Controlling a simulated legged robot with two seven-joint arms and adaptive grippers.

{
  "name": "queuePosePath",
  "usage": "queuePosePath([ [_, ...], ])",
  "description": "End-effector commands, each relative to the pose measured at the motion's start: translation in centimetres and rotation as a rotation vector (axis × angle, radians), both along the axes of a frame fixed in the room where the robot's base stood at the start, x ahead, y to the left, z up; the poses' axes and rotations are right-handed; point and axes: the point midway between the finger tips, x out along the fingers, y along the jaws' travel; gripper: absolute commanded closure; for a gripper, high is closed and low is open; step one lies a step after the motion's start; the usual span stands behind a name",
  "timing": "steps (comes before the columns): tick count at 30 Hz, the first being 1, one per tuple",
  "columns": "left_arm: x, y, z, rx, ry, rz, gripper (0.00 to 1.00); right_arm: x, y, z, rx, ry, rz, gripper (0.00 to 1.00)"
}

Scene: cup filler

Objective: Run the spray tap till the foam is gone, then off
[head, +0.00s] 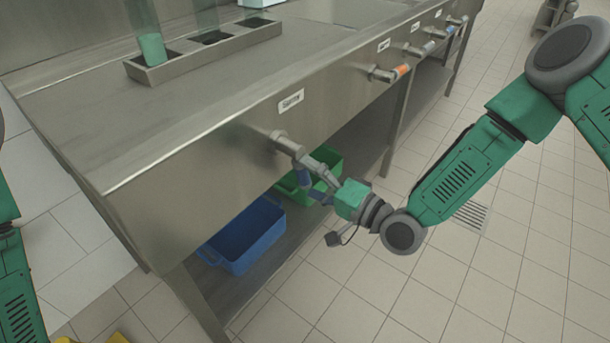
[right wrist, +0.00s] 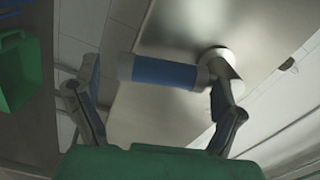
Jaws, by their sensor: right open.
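A lever tap (head: 284,143) with a blue grip (head: 303,174) sits on the steel counter's front panel, under a label (head: 291,101) too small to read surely. Its lever points down and outward. My right gripper (head: 316,181) is open at this grip. In the right wrist view the blue grip (right wrist: 164,73) lies crosswise between the spread fingers; I cannot tell whether they touch it. A clear glass (head: 151,45) with pale green content stands at the tray's left end; I cannot tell if that is foam. My left gripper is out of view.
A steel tray (head: 160,73) holds the glasses, with another glass (head: 206,18) in its middle. A blue bin (head: 245,240) and green bin (head: 327,157) sit below. Tiled floor is clear in front.

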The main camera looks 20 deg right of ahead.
Motion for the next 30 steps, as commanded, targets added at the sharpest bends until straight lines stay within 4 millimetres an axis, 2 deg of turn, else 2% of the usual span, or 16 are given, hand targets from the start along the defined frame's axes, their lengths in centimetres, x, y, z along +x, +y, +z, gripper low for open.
queuePosePath([
  [9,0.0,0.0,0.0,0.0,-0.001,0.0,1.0,-5.1,-4.1,-0.1,0.0,0.003,-0.003,0.1],
  [15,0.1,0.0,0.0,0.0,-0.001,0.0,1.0,-7.4,-6.0,-0.2,0.0,0.002,-0.001,0.1],
  [20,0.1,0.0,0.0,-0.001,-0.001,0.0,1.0,-8.2,-6.5,-0.2,-0.001,0.003,-0.001,0.1],
  [30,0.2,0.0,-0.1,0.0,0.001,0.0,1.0,-8.3,-6.5,-0.2,-0.001,0.002,0.001,0.1],
])
